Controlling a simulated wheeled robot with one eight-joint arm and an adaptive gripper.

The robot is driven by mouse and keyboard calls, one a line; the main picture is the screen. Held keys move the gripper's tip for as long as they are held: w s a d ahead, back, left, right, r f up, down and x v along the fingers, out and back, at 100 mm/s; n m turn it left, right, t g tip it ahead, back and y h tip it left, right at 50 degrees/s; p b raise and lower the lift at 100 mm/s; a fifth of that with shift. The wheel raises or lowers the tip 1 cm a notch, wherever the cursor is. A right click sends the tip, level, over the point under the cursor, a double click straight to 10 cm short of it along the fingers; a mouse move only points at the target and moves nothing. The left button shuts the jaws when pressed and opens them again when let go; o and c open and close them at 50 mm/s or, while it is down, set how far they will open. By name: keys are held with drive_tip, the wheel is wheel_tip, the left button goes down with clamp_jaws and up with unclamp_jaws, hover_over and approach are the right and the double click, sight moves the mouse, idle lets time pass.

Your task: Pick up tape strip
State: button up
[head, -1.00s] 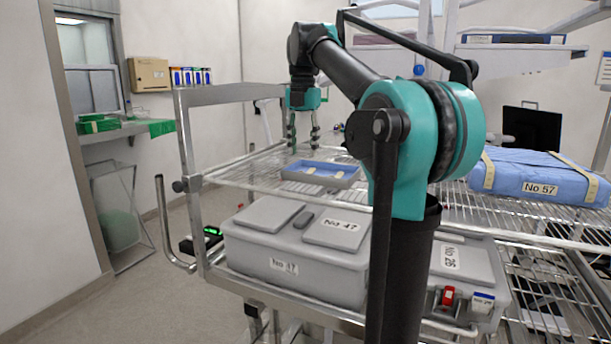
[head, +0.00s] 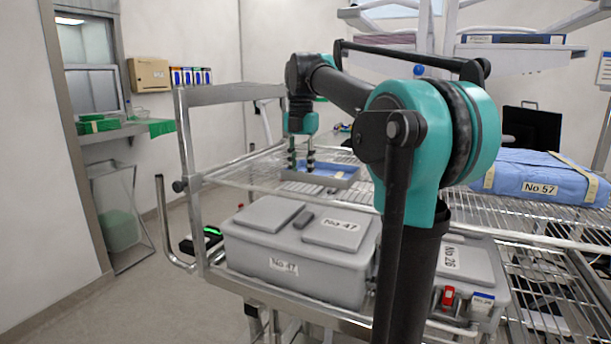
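A shallow grey tray (head: 345,182) with a blue inside stands on the upper wire shelf of the cart. A pale tape strip (head: 328,174) lies in it, small and only partly clear. My gripper (head: 301,168) points down at the left part of the tray, its fingertips low near the tray floor. The two fingers stand apart with a gap between them. Whatever lies right at the fingertips is hidden or too small to tell, and I see nothing clearly held.
A blue wrapped pack (head: 538,172) marked No 57 with cream tape bands lies on the shelf at right. Grey boxes, No 47 (head: 290,250) and No 26 (head: 465,262), sit on the lower shelf. A metal cart rail (head: 215,95) rises left of my gripper.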

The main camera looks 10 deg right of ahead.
drive_tip(key=c, duration=0.4)
drive_tip(key=shift+r, duration=0.1)
